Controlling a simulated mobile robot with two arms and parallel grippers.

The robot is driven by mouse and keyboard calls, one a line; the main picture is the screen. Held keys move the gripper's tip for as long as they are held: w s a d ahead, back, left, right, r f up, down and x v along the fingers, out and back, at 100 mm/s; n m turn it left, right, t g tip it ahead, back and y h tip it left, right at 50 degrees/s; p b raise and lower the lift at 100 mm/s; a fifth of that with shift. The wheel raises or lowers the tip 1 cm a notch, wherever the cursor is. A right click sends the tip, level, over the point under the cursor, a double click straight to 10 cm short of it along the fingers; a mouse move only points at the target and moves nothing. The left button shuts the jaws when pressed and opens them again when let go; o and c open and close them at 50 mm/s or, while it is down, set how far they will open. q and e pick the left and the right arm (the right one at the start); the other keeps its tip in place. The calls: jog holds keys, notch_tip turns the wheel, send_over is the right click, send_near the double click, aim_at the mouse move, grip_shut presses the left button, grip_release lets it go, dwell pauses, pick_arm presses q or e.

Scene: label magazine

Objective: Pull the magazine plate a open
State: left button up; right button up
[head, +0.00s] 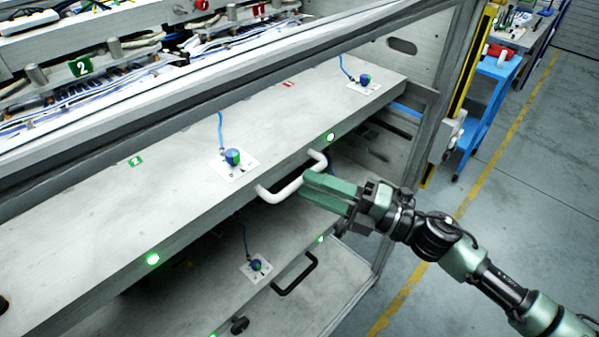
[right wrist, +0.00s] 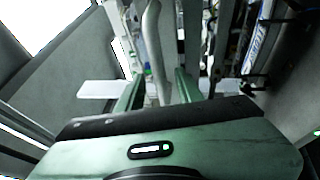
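The magazine plate (head: 185,150) is a long grey shelf-like plate with green lights on its front edge. A white bar handle (head: 283,192) sticks out from that edge. My left gripper is in neither view.
A lower plate with a black handle (head: 294,276) lies beneath. Blue-capped fittings (head: 233,157) with blue cables stand on the plate. A cabinet side frame (head: 446,110) is at the right, with a blue cart (head: 489,95) behind it. The grey floor (head: 530,170) at right is clear.

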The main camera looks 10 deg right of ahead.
aim_at(300, 182)
jog(key=p+x, duration=0.1)
jog(key=x, duration=0.2)
jog(key=shift+a, duration=0.15)
grip_shut()
jog(key=shift+f, duration=0.1)
dwell(1.2)
